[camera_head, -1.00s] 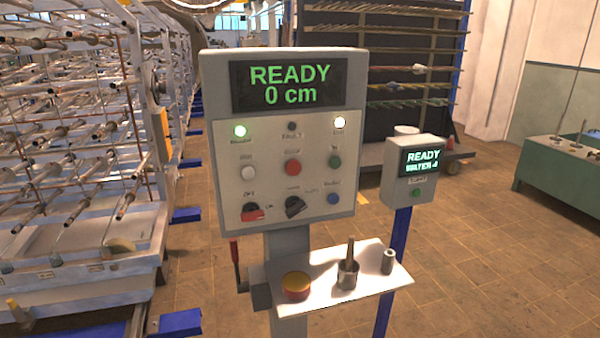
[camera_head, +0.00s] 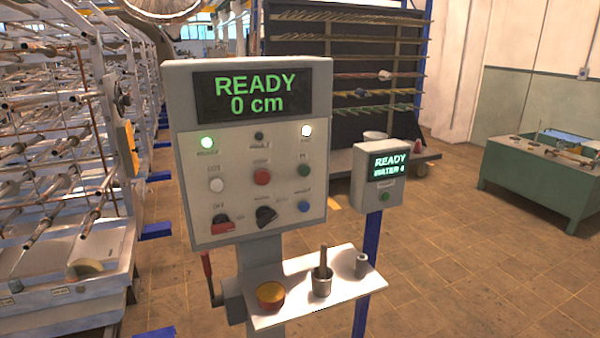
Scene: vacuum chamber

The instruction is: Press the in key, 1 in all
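A grey control panel (camera_head: 178,150) stands on a post at the centre-left, facing me. Its display (camera_head: 253,94) reads READY and 0 cm in green. The middle row has a white button (camera_head: 216,185), a red button (camera_head: 262,177) and a green button (camera_head: 304,171). The short label above the green button looks like IN, but it is too small to read surely. Below are a red switch (camera_head: 221,225), a black knob (camera_head: 265,216) and a blue button (camera_head: 304,206). Neither gripper is in view.
A white shelf (camera_head: 290,312) below the panel holds a yellow-and-red bowl-like item (camera_head: 271,295), a metal cup with a rod (camera_head: 321,285) and a small metal cylinder (camera_head: 361,266). A smaller READY box (camera_head: 377,197) stands right.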

